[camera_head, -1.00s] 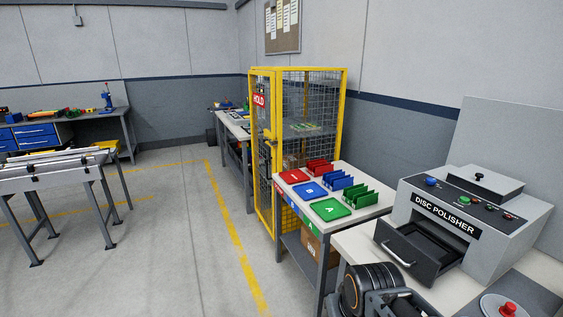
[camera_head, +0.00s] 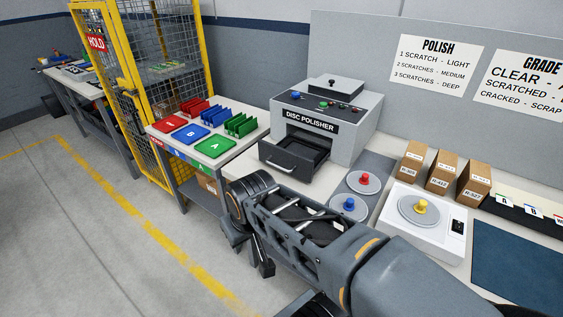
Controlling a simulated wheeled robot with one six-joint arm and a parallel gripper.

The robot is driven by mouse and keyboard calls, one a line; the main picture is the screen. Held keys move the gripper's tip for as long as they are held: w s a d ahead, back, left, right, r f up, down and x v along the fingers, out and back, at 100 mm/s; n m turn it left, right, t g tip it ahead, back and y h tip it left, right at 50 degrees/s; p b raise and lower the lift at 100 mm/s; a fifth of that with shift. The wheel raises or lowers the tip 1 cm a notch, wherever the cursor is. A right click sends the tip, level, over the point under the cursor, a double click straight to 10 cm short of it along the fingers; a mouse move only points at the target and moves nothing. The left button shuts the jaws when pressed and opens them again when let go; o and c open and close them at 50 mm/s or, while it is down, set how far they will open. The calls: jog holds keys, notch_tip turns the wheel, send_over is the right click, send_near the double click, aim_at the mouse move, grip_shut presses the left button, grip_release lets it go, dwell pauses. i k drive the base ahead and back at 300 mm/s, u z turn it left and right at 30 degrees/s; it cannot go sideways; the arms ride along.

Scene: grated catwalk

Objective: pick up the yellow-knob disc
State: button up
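The yellow-knob disc (camera_head: 407,213) is a grey round plate with a yellow knob on top. It lies flat on a white box-shaped device (camera_head: 440,243) with a small dark display, on the bench at the right. My arm reaches across the lower middle of the view, left of and in front of the disc. Dark parts at its far end (camera_head: 250,250) may be my gripper, hanging beside the bench and well apart from the disc. Its fingers are not clear, and I see nothing held.
A red-knob disc (camera_head: 363,184) and a blue-knob disc (camera_head: 347,208) lie on a grey mat left of the device. The disc polisher (camera_head: 318,108) has its drawer (camera_head: 290,160) out. Cardboard boxes (camera_head: 441,174) stand behind. A blue mat (camera_head: 515,262) is bare at right.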

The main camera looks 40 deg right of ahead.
aim_at(419, 210)
jog(key=z, duration=1.15)
jog(key=k, duration=0.4)
jog(key=z, duration=0.7)
